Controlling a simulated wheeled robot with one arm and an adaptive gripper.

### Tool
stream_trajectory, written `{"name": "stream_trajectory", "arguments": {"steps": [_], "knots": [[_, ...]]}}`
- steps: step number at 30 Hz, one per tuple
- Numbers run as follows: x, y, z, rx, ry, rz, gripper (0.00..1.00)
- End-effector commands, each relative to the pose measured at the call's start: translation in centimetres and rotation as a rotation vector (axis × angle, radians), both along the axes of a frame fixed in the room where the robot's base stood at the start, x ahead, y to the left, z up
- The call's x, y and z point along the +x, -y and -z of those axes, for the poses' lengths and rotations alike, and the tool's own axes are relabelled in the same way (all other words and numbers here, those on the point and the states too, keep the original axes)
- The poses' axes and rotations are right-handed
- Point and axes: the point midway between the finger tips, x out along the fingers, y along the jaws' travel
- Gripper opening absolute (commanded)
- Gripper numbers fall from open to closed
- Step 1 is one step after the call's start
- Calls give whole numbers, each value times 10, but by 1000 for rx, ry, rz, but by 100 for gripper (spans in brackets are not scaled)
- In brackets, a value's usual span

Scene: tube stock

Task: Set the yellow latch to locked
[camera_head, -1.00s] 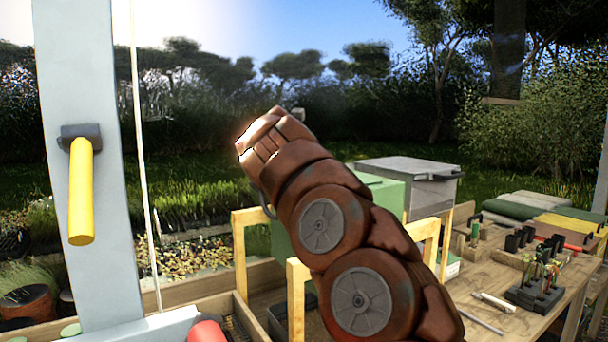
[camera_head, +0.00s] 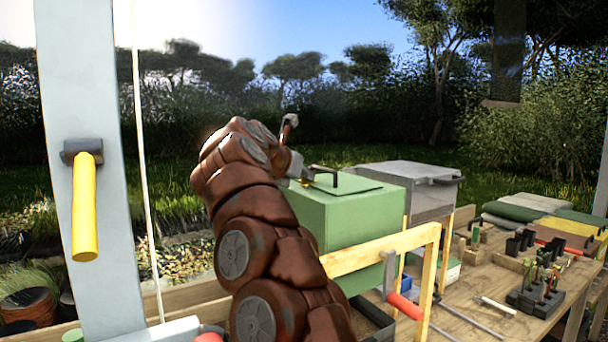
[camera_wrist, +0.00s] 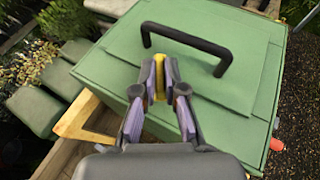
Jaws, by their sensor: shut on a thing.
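A green box (camera_head: 345,215) with a flat lid and a black handle (camera_wrist: 185,42) stands in front of me. My gripper (camera_wrist: 160,76) is over the near edge of the lid in the wrist view, its fingers close together. A narrow yellow piece, which looks like the yellow latch (camera_wrist: 160,78), is between the fingers, and they are shut on it. Most of the latch is hidden by the fingers, so its setting cannot be read.
A hanging yellow handle (camera_head: 84,210) is on the pale post at left. A lever with a red grip (camera_head: 405,305) is at the wooden frame before the green box. A grey box (camera_head: 415,185) stands behind. The workbench at right holds tools and a black tube rack (camera_head: 535,297).

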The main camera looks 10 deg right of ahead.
Motion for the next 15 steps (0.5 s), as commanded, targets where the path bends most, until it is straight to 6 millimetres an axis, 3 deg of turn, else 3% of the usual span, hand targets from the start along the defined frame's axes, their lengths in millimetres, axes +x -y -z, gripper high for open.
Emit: {"name": "stream_trajectory", "arguments": {"steps": [14, 15], "knots": [[0, 0, 0, -1, -1, 5, 0], [0, 0, 0, -1, -1, 5, 13]]}}
